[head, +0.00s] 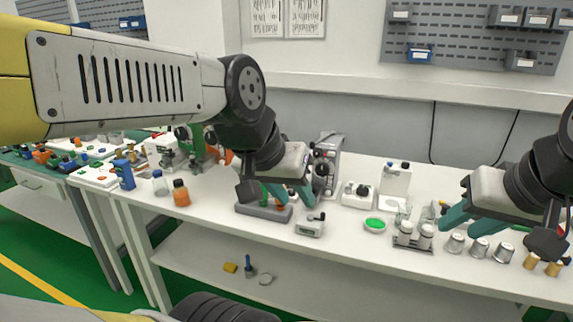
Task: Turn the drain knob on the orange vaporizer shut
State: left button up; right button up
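An orange body (229,157), which may be the orange vaporizer, shows only as a sliver behind my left arm, beside a green-and-grey device (197,148). Its drain knob cannot be made out. My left gripper (291,196) hangs over the table, its teal fingers apart, in front of a grey-based device (278,214) that it partly hides. It appears empty. My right gripper (469,224) is at the right, above the table's front part, with its teal fingers apart and nothing seen between them.
A small white device (310,225) stands close below my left gripper. A grey machine with dials (326,160) is behind it. An orange bottle (181,193) stands at left. A green dish (375,224), twin metal canisters (414,237) and metal cups (479,250) line the front right.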

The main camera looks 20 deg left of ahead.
aim_at(196, 171)
jog(key=j+z, duration=0.3)
jog(key=z, duration=0.15)
jog(key=j+z, duration=0.3)
jog(key=z, duration=0.2)
jog(key=j+z, duration=0.3)
jog(key=z, duration=0.15)
jog(key=k+j+z, duration=0.15)
jog(key=z, duration=0.3)
jog(key=k+j+z, duration=0.15)
jog(key=j+z, duration=0.15)
jog(key=z, duration=0.15)
jog(key=k+j+z, duration=0.5)
jog(key=k, duration=0.4)
jog(key=k+j+z, duration=0.25)
jog(key=k, duration=0.2)
jog(key=k+j+z, duration=0.2)
jog(key=k, duration=1.1)
jog(key=j, duration=0.1)
